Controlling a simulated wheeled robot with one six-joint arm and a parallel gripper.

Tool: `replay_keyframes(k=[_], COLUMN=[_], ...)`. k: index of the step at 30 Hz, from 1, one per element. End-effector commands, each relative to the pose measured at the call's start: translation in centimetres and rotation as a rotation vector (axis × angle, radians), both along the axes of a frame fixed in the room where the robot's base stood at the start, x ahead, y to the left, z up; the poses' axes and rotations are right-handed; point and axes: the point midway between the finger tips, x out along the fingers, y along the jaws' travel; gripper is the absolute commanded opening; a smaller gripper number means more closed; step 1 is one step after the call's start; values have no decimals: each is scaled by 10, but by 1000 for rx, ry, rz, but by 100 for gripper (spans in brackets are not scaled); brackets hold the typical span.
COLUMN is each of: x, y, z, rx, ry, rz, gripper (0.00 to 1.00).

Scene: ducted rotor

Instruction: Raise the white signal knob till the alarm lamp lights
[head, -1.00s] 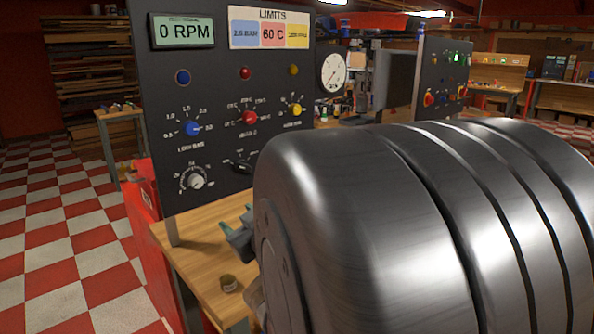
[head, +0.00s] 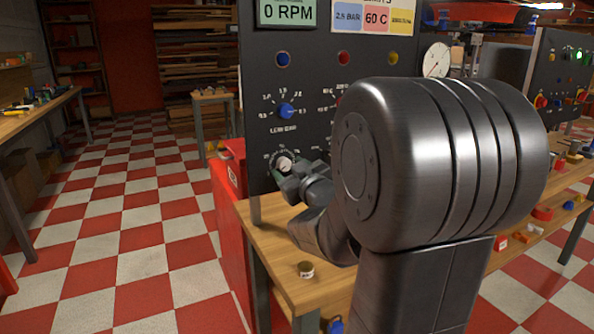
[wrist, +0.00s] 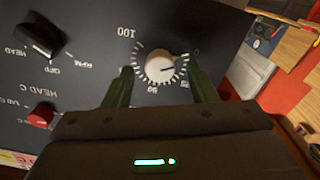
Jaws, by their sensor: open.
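The white knob (head: 284,163) sits at the lower left of the dark panel (head: 262,120). In the wrist view the white knob (wrist: 160,68) is ringed by tick marks, and its pointer line points right in that picture. My gripper (wrist: 160,72) is open, with one green finger on each side of the knob and a visible gap to both. In the head view my gripper (head: 288,180) is at the knob and partly covers it. Blue (head: 283,59), red (head: 343,58) and yellow (head: 392,58) round indicators look unlit; I cannot tell which is the alarm lamp.
A blue knob (head: 286,110) is above the white one. A red knob (wrist: 40,116) and black selector (wrist: 40,36) show in the wrist view. The display (head: 287,11) reads 0 RPM. A small round tin (head: 305,269) lies on the wooden bench (head: 275,250). My arm hides the panel's right part.

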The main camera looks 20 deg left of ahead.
Motion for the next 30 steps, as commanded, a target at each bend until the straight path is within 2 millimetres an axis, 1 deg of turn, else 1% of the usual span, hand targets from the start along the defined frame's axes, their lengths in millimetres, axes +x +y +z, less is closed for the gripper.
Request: replay_keyframes(k=[4, 12, 13, 14, 15, 17, 18, 19, 20, 30], x=[6, 7, 7, 7, 7, 7, 7, 7, 7, 7], y=[7, 8, 8, 8, 8, 8, 8, 8, 8, 8], z=[0, 0, 0, 0, 0, 0, 0, 0, 0, 1], rx=[-1, 0, 0, 0, 0, 0, 0, 0, 0, 30], ry=[1, 0, 0, 0, 0, 0, 0, 0, 0, 35], rz=[0, 0, 0, 0, 0, 0, 0, 0, 0, 0], gripper=[52, 52, 50, 44, 36, 25, 17, 11, 7, 8])
